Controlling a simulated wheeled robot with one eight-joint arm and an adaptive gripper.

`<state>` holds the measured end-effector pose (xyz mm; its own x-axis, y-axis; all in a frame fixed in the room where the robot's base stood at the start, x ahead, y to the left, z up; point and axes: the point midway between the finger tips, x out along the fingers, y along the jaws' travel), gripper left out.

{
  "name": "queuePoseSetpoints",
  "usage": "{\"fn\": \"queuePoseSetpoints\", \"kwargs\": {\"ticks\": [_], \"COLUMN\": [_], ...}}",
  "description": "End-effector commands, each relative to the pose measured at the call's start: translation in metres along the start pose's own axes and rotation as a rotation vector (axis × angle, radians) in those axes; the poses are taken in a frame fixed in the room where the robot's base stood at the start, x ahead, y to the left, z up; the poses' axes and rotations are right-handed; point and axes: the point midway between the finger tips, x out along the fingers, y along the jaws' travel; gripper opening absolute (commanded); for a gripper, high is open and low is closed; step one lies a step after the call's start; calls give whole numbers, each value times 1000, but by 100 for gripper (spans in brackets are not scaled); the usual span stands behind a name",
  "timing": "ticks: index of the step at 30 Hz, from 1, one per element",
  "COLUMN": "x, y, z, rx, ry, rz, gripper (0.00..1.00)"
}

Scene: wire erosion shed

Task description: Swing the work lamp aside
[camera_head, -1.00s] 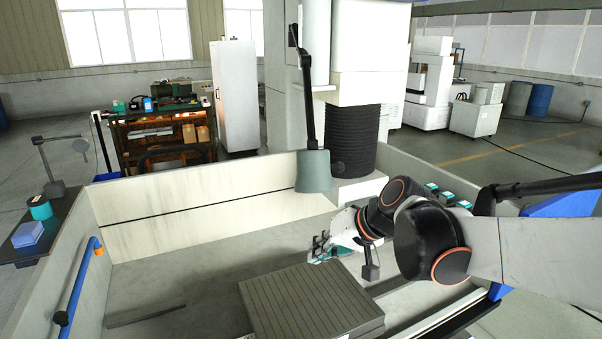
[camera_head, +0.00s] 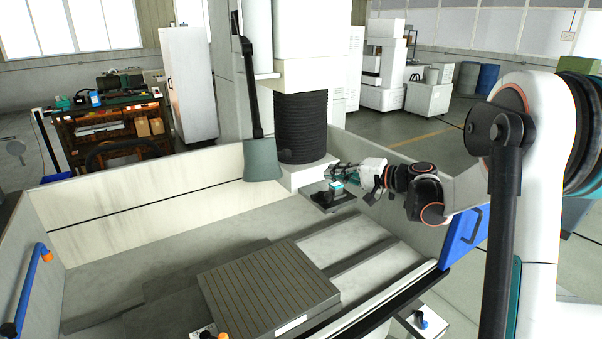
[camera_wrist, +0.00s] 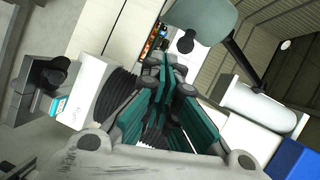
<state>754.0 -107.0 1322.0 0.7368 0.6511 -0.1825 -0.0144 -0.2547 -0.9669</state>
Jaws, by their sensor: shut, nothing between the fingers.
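The work lamp (camera_head: 262,160) hangs in front of the white machine column, with a grey-green shade at the end of a straight black arm. Its shade is just left of the black bellows. In the wrist view, the lamp shade (camera_wrist: 203,18) shows at the top, with its dark arm running down to the right. My gripper (camera_head: 332,171) is shut and empty, right of the shade and apart from it in the head view. In the wrist view, my gripper's teal-lined fingers (camera_wrist: 163,62) point up the picture, with the shade beyond and to their right.
Black bellows (camera_head: 301,128) hang from the machine head behind my gripper. A dark fixture with a teal top (camera_head: 328,198) sits below my gripper. A grooved grey block (camera_head: 268,290) lies in the walled tank (camera_head: 150,205). The tank floor at left is mostly clear.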

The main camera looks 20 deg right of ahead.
Motion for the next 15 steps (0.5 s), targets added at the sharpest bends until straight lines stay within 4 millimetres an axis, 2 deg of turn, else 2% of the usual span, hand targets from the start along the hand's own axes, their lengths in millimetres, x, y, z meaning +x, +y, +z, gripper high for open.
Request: {"fn": "queuePoseSetpoints", "kwargs": {"ticks": [15], "x": [4], "y": [1], "z": [-4], "rx": [6], "ry": [3], "rz": [-9], "gripper": [0]}}
